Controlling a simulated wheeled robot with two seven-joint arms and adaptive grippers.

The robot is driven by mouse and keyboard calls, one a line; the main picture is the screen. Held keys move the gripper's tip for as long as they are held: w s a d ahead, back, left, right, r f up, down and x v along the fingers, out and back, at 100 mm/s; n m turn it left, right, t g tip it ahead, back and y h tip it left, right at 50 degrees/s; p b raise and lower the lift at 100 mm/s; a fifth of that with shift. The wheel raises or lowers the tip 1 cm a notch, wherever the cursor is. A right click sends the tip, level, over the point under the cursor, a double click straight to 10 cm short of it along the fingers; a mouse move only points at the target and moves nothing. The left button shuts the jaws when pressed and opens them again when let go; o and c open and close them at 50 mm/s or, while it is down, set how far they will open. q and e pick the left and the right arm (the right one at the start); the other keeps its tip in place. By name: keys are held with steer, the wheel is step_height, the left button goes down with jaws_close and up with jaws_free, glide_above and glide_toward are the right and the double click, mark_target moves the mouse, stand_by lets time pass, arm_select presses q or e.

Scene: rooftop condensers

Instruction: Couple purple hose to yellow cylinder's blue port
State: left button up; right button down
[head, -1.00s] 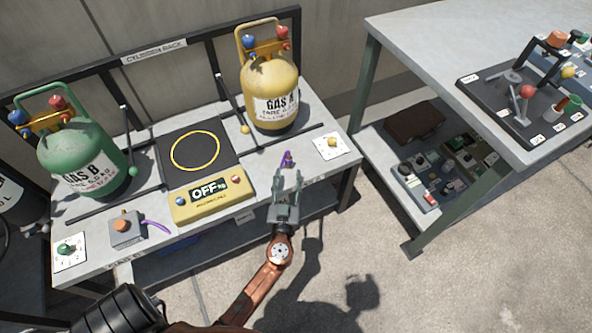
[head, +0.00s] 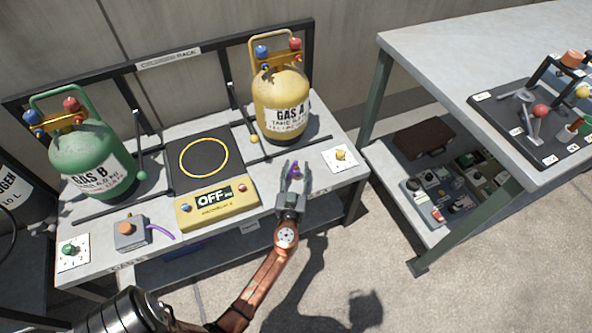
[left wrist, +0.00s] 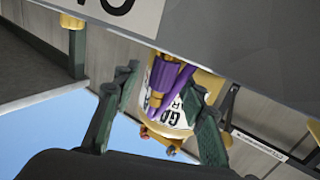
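The yellow cylinder (head: 282,103), marked GAS A, stands upright at the back of the bench, with a blue fitting (head: 262,51) and a red fitting (head: 295,44) on top. A purple hose end (head: 294,171) is at the front of the bench; in the left wrist view its purple sleeve (left wrist: 163,75) has a brass-coloured tip. My left gripper (head: 296,177) is open, with its fingers on either side of the hose end and visible gaps in the left wrist view (left wrist: 162,92). Another purple hose piece (head: 160,231) leaves a grey box. My right gripper is out of view.
A green cylinder (head: 91,158) stands at the left. A scale (head: 217,206) reading OFF lies between the cylinders. A white card with a yellow knob (head: 341,159) is right of my gripper. The grey box (head: 130,235) has an orange knob. A second table (head: 450,60) stands right.

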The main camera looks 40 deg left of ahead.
arm_select(q)
jaws_close()
stand_by(0.6)
